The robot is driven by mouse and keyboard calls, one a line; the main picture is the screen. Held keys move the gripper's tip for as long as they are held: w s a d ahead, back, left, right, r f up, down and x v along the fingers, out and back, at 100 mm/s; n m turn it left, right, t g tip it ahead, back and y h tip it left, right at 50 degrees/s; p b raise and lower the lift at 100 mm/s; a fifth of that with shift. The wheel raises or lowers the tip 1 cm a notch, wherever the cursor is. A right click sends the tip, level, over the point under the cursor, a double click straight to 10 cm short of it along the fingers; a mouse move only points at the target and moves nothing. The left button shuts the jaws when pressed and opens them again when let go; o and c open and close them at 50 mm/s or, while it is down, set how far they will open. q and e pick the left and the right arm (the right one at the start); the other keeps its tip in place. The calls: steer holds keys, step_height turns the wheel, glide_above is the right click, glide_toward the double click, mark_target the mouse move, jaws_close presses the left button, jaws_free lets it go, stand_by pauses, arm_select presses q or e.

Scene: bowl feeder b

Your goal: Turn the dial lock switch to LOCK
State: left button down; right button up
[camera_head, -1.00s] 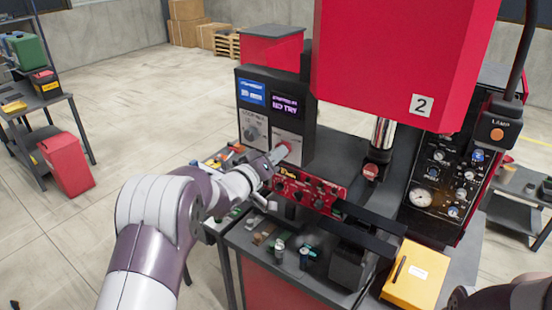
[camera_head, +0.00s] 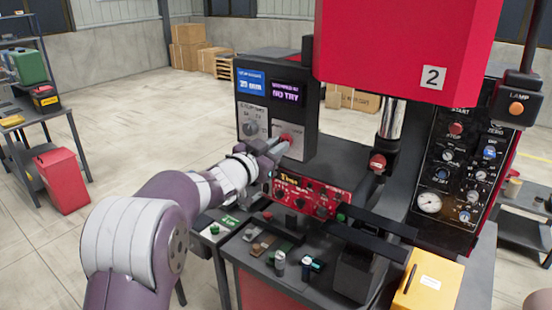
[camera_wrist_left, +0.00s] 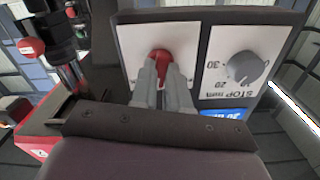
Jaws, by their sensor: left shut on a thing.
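The dial lock switch appears to be the red knob (camera_head: 288,137) on a white plate of the dark control box, right of a grey dial (camera_head: 250,128). In the left wrist view, the red knob (camera_wrist_left: 160,56) sits on its plate, and the grey dial (camera_wrist_left: 243,67) has numbers around it. My left gripper (camera_head: 277,148) reaches the knob from the front left. Its fingers (camera_wrist_left: 163,75) are shut on the knob, one on each side, partly hiding it. The lock markings cannot be read. My right gripper is not in view.
Above the plates are a blue display (camera_head: 251,83) and a purple display (camera_head: 287,93). A red panel (camera_head: 312,195) with knobs lies just below my left wrist. The large red press head (camera_head: 395,45) and a yellow box (camera_head: 427,280) stand to the right.

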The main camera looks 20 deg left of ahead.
arm_select(q)
steer(key=shift+r+m+b, duration=0.1)
steer(key=shift+m+b, duration=2)
steer(key=shift+m, duration=0.9)
steer(key=shift+r+m, duration=0.1)
steer(key=shift+m, duration=0.2)
steer(key=c, duration=1.1)
jaws_free()
steer(key=b+v, duration=0.3)
steer(key=v, duration=0.9)
steer(key=shift+s, duration=0.3)
